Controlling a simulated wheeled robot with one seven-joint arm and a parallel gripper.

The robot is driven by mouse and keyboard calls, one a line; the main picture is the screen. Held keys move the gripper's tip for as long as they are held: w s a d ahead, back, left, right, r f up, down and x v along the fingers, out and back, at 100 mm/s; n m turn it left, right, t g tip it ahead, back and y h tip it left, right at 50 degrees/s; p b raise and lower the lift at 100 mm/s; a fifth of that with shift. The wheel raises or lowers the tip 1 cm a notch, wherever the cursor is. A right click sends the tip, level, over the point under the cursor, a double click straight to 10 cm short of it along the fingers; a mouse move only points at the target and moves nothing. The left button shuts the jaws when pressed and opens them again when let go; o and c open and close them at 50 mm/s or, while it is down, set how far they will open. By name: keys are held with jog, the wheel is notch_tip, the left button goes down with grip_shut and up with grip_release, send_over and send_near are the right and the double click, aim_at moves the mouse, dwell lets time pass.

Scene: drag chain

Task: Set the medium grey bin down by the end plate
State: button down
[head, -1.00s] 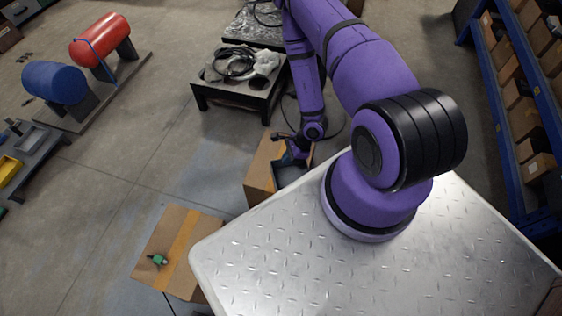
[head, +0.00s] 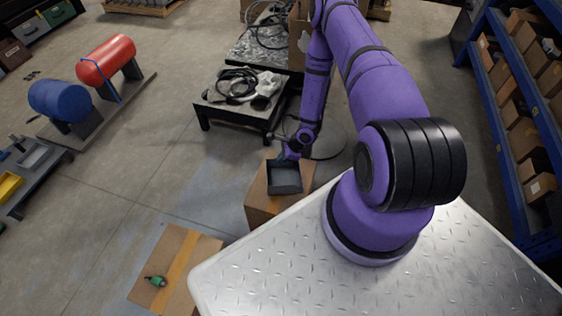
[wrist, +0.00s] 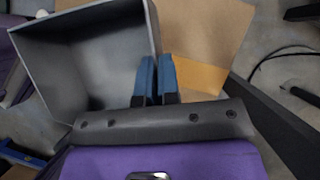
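The grey bin (head: 285,190), an open box with dark inner walls, is over a cardboard box (head: 262,208) just beyond my platform's edge. Whether it rests on the box or hangs above it I cannot tell. In the wrist view the bin (wrist: 75,65) fills the upper left, its open side toward the camera. My gripper (head: 289,154) is at the bin's far edge. Its two blue fingers (wrist: 156,75) are close together on the bin's right wall in the wrist view, pinching it. I cannot make out an end plate in either view.
A second cardboard box (head: 170,262) with a green tool (head: 156,281) on it stands at lower left. A low black table (head: 242,105) with cables and grey parts is behind the bin. Blue shelving (head: 520,140) stands at right. Open floor lies left of the boxes.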

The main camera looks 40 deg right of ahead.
jog(key=shift+w+d+f, duration=0.1)
jog(key=shift+w+d, duration=0.1)
jog(key=shift+w, duration=0.7)
jog(key=shift+f, duration=1.75)
jog(key=shift+f, duration=0.15)
jog(key=c, duration=1.4)
grip_release()
jog(key=shift+o, duration=0.2)
jog(key=v, duration=1.2)
jog(key=shift+r, duration=0.25)
